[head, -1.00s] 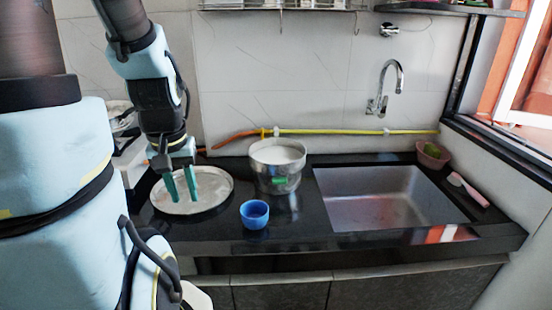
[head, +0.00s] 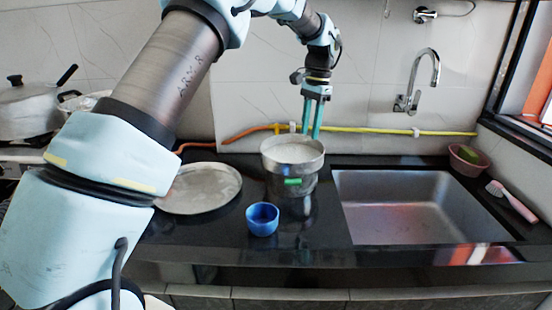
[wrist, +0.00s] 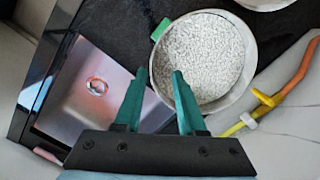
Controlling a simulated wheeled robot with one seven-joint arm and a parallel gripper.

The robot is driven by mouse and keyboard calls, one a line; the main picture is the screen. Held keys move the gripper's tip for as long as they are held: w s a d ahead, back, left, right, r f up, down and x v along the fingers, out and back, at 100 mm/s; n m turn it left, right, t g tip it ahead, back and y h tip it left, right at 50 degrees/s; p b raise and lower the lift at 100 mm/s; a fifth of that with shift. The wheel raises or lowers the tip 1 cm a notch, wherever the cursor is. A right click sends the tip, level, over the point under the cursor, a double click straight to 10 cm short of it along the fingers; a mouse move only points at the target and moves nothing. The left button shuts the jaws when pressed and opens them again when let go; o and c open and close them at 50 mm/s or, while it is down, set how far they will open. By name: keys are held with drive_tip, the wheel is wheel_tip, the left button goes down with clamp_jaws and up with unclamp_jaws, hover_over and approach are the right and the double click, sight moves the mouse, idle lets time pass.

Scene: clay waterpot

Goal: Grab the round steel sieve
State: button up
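The round steel sieve (head: 300,178) appears to be the deep, round steel vessel with a pale speckled inside and a green label, upright mid-counter in the head view. In the wrist view the sieve (wrist: 205,55) shows from above at upper centre. My gripper (head: 311,136) points down at the sieve's back right rim in the head view.
A round flat steel plate (head: 205,188) lies left of the sieve, and a blue cup (head: 262,218) stands in front. The sink (head: 415,205) is to the right. A yellow and orange hose (head: 365,131) runs along the wall behind. The tap (head: 419,80) rises behind the sink.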

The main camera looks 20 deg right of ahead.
drive_tip(key=d, duration=0.2)
drive_tip(key=p, duration=0.1)
hover_over(311, 161)
drive_tip(key=f, duration=0.5)
drive_tip(key=shift+w+d+f, duration=0.3)
drive_tip(key=shift+w+d, duration=0.05)
drive_tip(key=shift+s+a+f+p, duration=0.15)
drive_tip(key=shift+f+p, duration=0.55)
drive_tip(key=shift+f, duration=0.65)
drive_tip(key=shift+s+a+f+p, duration=0.1)
drive_tip(key=shift+f+p, duration=0.6)
drive_tip(key=shift+f, duration=0.6)
drive_tip(key=shift+c, duration=0.3)
clamp_jaws()
